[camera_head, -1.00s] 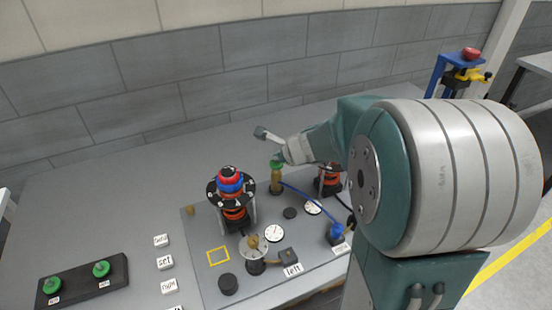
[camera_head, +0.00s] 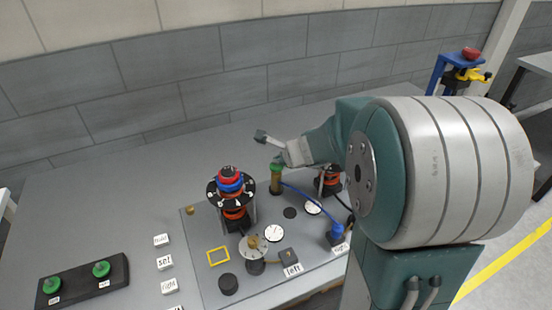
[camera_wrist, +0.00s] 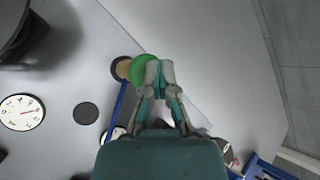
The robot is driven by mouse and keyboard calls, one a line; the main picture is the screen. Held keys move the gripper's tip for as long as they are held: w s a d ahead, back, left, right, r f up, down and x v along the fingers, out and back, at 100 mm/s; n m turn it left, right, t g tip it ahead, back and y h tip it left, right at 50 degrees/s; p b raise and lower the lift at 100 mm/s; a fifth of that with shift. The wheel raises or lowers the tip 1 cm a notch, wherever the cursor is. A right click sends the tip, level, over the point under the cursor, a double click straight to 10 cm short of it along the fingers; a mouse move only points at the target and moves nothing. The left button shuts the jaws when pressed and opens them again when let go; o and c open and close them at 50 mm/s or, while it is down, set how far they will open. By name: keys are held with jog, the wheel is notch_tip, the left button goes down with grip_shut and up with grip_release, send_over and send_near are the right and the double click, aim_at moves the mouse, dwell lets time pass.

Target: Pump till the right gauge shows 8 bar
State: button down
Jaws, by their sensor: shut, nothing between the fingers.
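The pump has a green knob (camera_head: 276,167) on a brass body (camera_head: 276,184). The green knob (camera_wrist: 143,69) also shows in the wrist view. My gripper (camera_wrist: 158,76) is shut and empty, with its fingertips beside or against the knob; I cannot tell whether they press on it. The gripper (camera_head: 284,159) is small in the head view. The right gauge (camera_head: 312,207) is a white dial, too small to read. In the wrist view it is mostly hidden behind my gripper. The left gauge (camera_head: 274,233) also shows in the wrist view (camera_wrist: 22,112), its red needle pointing right.
A blue hose (camera_head: 305,197) runs from the pump to a blue fitting (camera_head: 337,232). A stacked red and blue tower (camera_head: 231,186) stands left of the pump. A black bar (camera_head: 84,282) with green knobs and several white labels (camera_head: 161,240) lie left. The back table is clear.

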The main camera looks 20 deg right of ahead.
aim_at(278, 166)
jog(key=shift+r, duration=1.7)
notch_tip(278, 166, up, 5)
dwell(1.0)
jog(key=s+a+n+g+h, duration=0.1)
jog(key=s+a+n, duration=0.4)
jog(key=s+n, duration=0.7)
jog(key=s+a+n+g, duration=0.2)
jog(key=s+a+n, duration=0.3)
jog(key=s+n, duration=0.7)
jog(key=shift+s+a+r+n+h, duration=0.2)
jog(key=shift+s+r+n+h, duration=0.1)
jog(key=shift+n+h, duration=0.1)
